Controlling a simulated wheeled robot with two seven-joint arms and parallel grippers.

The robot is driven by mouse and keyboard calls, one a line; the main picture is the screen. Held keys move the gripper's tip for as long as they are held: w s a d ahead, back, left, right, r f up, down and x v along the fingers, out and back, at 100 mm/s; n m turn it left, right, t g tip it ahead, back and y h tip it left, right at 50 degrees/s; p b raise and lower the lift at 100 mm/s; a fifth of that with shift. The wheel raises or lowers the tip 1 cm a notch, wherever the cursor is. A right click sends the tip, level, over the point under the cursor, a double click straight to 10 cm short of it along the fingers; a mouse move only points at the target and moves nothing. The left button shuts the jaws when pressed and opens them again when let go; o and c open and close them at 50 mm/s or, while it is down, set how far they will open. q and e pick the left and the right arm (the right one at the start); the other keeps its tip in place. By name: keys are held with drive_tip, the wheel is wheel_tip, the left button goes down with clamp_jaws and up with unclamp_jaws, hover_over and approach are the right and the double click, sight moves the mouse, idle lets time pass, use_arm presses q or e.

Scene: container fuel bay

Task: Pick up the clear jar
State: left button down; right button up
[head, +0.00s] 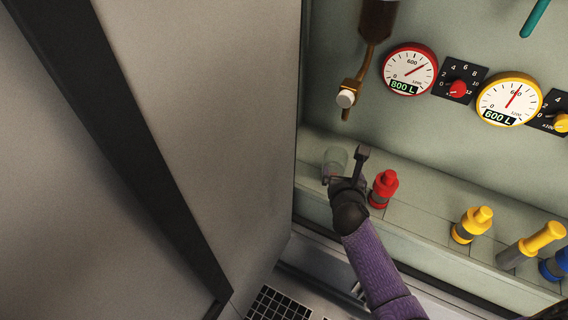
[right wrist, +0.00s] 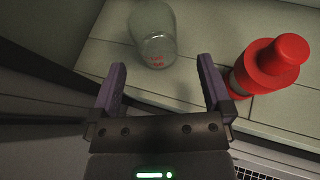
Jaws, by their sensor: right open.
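The clear jar (head: 335,161) stands on the pale ledge at the foot of the back wall, near the left panel. It is see-through, and in the right wrist view the jar (right wrist: 154,36) shows small red lettering near its lower end. My right gripper (head: 344,166) reaches the ledge beside the jar. In the right wrist view its two fingers (right wrist: 162,85) are apart with nothing between them, and the jar is just beyond the fingertips, nearer the left finger. My left gripper is not in view.
A red nozzle (head: 383,188) stands close to the right of my right gripper; it also shows in the right wrist view (right wrist: 270,66). A yellow nozzle (head: 472,225) and others stand farther right. A brown pipe with a tap (head: 347,97) hangs above the jar. A large grey panel (head: 210,110) blocks the left.

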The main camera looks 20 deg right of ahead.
sight(335, 151)
drive_tip(key=shift+n, duration=0.3)
drive_tip(key=b+x, duration=0.2)
drive_tip(key=x, duration=0.1)
drive_tip(key=b+x, duration=0.3)
drive_tip(key=a+b+x, duration=0.1)
drive_tip(key=b+x, duration=0.2)
drive_tip(key=x, duration=0.1)
drive_tip(key=shift+w+d+f, duration=0.1)
drive_tip(key=shift+w, duration=0.1)
drive_tip(key=shift+w+d, duration=0.1)
drive_tip(key=shift+w, duration=0.1)
drive_tip(key=shift+r, duration=0.35)
drive_tip(key=c, duration=1.2)
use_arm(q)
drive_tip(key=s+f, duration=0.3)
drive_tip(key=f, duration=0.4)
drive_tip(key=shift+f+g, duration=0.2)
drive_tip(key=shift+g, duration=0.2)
use_arm(e)
drive_tip(key=shift+c, duration=0.2)
